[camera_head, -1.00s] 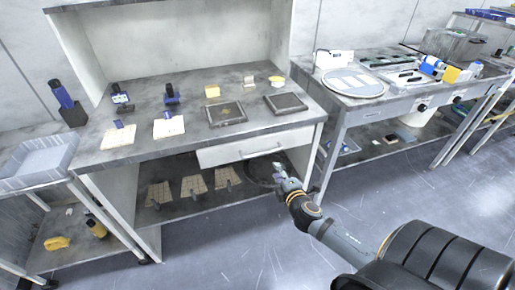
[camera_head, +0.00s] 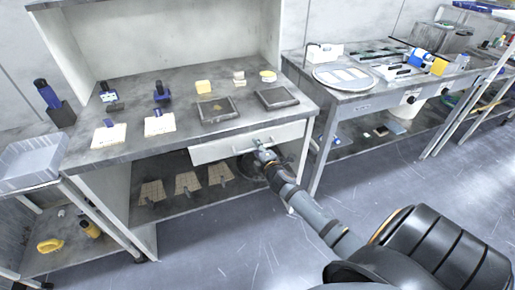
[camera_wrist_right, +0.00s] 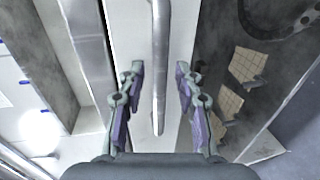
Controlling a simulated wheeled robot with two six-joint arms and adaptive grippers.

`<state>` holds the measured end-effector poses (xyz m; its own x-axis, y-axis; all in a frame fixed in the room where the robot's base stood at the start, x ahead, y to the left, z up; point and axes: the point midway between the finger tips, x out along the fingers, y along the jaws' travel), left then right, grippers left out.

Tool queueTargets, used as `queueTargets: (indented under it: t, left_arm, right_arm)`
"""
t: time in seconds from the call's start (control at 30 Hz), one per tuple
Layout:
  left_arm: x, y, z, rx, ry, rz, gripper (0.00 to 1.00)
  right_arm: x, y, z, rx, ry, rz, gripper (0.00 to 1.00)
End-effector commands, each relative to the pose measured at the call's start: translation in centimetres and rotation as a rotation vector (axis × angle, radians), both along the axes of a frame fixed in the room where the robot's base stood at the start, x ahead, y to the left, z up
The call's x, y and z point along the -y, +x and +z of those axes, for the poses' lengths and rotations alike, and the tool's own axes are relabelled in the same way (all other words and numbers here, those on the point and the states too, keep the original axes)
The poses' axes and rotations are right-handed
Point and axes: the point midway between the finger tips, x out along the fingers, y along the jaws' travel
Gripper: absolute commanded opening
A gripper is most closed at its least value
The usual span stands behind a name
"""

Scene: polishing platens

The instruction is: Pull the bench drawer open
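The bench drawer (camera_head: 222,148) has a white front under the bench top and looks shut. Its bar handle (camera_wrist_right: 160,60) runs lengthwise in the right wrist view. My right gripper (camera_head: 262,146) is at the drawer front in the head view, over the handle. In the right wrist view my right gripper (camera_wrist_right: 160,80) is open, with one finger on each side of the handle and a gap on both sides. The gripper covers most of the handle in the head view. My left gripper is not in view.
A lower shelf (camera_head: 190,205) with tan tiles lies below the drawer. A second table (camera_head: 375,97) stands to the right, a grey tray (camera_head: 30,160) at the left. Floor in front is clear.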

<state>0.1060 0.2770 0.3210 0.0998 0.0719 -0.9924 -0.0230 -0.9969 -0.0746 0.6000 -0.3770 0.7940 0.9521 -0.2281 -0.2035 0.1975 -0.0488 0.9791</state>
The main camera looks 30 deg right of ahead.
Motion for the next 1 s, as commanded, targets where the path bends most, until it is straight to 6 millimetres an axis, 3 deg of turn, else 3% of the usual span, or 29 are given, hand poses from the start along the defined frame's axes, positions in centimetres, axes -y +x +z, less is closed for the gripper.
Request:
queueTargets:
  t: [0.17,0.43,1.0]
  left_arm:
    - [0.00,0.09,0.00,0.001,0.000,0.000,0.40]
    - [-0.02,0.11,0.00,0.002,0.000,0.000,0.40]
    - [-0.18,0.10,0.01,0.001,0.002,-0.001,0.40]
  right_arm:
    - [0.00,-0.01,-0.02,0.000,0.000,0.000,0.34]
    - [0.00,-0.03,-0.01,0.000,0.000,0.000,0.00]
    - [0.02,-0.04,-0.01,0.000,0.000,-0.001,0.00]
